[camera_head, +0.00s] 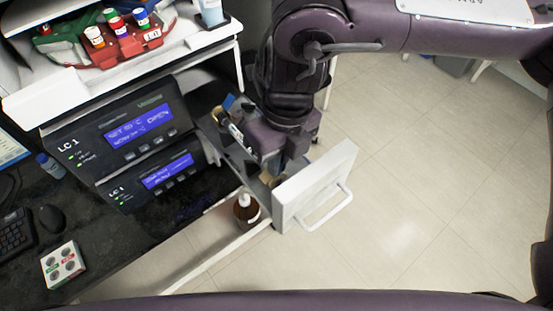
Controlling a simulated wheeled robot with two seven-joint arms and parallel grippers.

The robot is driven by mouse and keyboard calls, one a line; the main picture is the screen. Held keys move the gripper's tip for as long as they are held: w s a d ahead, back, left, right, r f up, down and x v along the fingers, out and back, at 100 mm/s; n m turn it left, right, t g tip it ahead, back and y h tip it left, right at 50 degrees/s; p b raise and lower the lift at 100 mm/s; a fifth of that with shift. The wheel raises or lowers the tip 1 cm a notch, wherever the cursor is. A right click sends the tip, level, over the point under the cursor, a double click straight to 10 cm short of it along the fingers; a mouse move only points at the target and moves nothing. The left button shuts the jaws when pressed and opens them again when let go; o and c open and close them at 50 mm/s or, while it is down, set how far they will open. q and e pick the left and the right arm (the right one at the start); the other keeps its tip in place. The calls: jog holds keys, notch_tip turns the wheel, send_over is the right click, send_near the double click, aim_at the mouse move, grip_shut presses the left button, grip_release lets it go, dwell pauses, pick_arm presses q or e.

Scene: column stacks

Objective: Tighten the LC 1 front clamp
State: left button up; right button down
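Two dark LC 1 units are stacked at the left, the upper LC 1 unit (125,125) and the lower LC 1 unit (155,180), both with lit blue screens. The upper screen appears to read OPEN. Beside them an open compartment (236,158) holds small fittings, among them a brass-coloured piece (217,115) and a light, tube-like part (237,133). My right gripper (270,180) points down into this compartment, close to these parts. Its fingertips are mostly hidden, so its grip is unclear. I cannot make out the front clamp. My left gripper is out of view.
A white panel with a handle (314,187) stands just right of my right gripper. A brown bottle (246,208) stands in front of it. A red rack (125,45) of vials sits on the upper shelf. A small box (63,265) and a mouse (51,219) lie on the dark bench.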

aim_at(289, 175)
jog(key=g+y+b, duration=0.1)
jog(key=w+d+g+y+b, duration=0.1)
jog(key=y, duration=0.1)
jog(key=f+g+y+b, duration=0.1)
jog(key=shift+w+d, duration=0.15)
jog(key=shift+d, duration=0.1)
jog(key=y, duration=0.1)
jog(key=g+b, duration=0.1)
jog(key=y+b, duration=0.1)
jog(key=shift+w+d+f+g+y, duration=0.2)
jog(key=shift+w+d+g+y, duration=0.1)
jog(key=shift+d, duration=0.05)
jog(key=shift+d+g+y+b, duration=0.1)
jog(key=shift+g+y+b, duration=0.3)
jog(key=shift+y+b, duration=0.15)
jog(key=c, duration=1.6)
grip_release()
jog(key=shift+f, duration=0.1)
jog(key=shift+o, duration=0.2)
jog(key=v, duration=0.8)
